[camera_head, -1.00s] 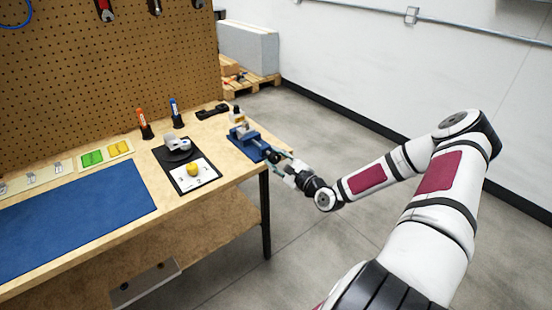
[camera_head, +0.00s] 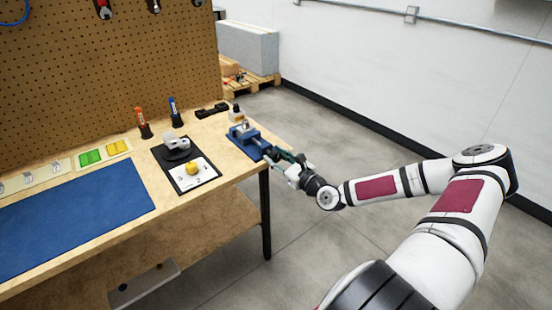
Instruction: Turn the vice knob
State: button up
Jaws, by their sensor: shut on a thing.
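The blue vice (camera_head: 244,137) stands at the right end of the wooden workbench, near its edge. Its knob (camera_head: 271,155) faces right toward my arm and is partly covered by my fingers. My gripper (camera_head: 278,158) reaches in from the right, just past the bench edge, and is shut on the knob. The exact finger contact is small and hard to see.
A black board (camera_head: 211,181) with a white sheet and a yellow piece lies left of the vice. A blue mat (camera_head: 75,215) covers the bench's left. Floor right of the bench is clear.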

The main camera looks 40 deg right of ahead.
dwell(0.3)
jog(key=o, duration=1.2)
jog(key=shift+c, duration=0.2)
jog(key=shift+s, duration=0.1)
jog(key=s, duration=1.1)
jog(key=shift+s+d, duration=0.4)
